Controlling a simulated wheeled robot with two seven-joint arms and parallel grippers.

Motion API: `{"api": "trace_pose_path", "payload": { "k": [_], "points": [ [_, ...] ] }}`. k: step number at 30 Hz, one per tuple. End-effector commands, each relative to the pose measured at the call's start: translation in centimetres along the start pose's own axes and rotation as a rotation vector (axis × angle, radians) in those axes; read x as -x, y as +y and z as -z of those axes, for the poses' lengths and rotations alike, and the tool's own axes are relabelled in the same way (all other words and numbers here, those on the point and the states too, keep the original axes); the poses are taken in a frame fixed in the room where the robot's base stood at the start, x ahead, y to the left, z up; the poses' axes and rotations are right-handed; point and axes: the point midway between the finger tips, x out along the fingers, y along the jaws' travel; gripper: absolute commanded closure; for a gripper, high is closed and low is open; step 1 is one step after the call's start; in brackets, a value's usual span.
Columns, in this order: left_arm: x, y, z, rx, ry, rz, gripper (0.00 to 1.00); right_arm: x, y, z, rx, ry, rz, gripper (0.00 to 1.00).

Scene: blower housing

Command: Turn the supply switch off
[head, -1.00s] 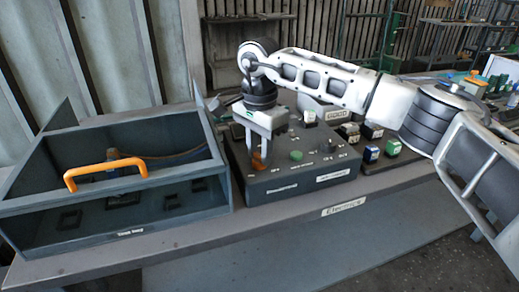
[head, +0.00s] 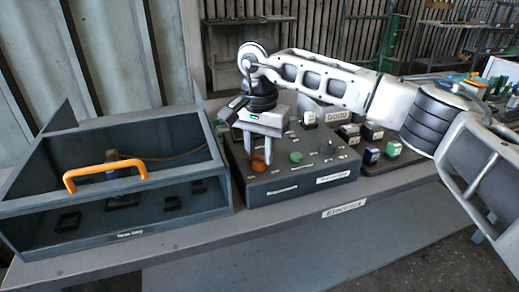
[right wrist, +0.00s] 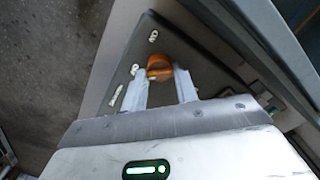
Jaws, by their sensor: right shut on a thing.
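The orange supply switch (head: 259,164) is a knob on the sloped top of a dark control box (head: 325,181), near its front left corner. My right gripper (head: 258,158) reaches down from above with its two fingers on either side of the knob, shut on it. In the right wrist view, the orange knob (right wrist: 159,66) shows between the tips of the right gripper (right wrist: 161,76). My left gripper is not in view.
A green button (head: 296,157) and small blocks are on the box, right of the knob. A dark open-fronted case (head: 120,235) with an orange handle (head: 104,172) stands close on the left. More small blocks (head: 371,156) sit on a tray at right. The bench front edge is clear.

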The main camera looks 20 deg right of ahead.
Motion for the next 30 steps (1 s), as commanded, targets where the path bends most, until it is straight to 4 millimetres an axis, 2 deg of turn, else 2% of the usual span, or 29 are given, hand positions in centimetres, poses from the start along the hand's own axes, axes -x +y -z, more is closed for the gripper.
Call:
{"api": "trace_pose_path", "payload": {
  "k": [5, 6, 8, 16, 20, 23, 30],
  "points": [
    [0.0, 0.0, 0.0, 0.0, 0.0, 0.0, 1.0, 0.2, -0.1, 0.0, 0.001, 0.0, 0.004, 0.93],
    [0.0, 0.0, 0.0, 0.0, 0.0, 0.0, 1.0, 0.2, -0.1, 0.0, 0.001, 0.0, 0.004, 0.65],
    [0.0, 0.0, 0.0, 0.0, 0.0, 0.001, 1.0, 0.2, -0.1, 0.0, 0.001, 0.0, 0.004, 0.49],
    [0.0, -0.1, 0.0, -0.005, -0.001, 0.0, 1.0, 0.1, 0.0, 0.0, 0.0, 0.0, 0.001, 0.49],
    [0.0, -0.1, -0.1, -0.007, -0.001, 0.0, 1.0, 0.8, -0.1, 0.0, 0.0, 0.001, 0.002, 0.49],
    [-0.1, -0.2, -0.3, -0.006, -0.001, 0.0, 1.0, 2.2, -0.1, 0.0, 0.0, 0.002, 0.004, 0.49],
    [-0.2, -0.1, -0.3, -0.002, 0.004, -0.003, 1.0, 8.0, -0.1, 0.0, 0.0, 0.003, 0.005, 0.49]
  ]
}}
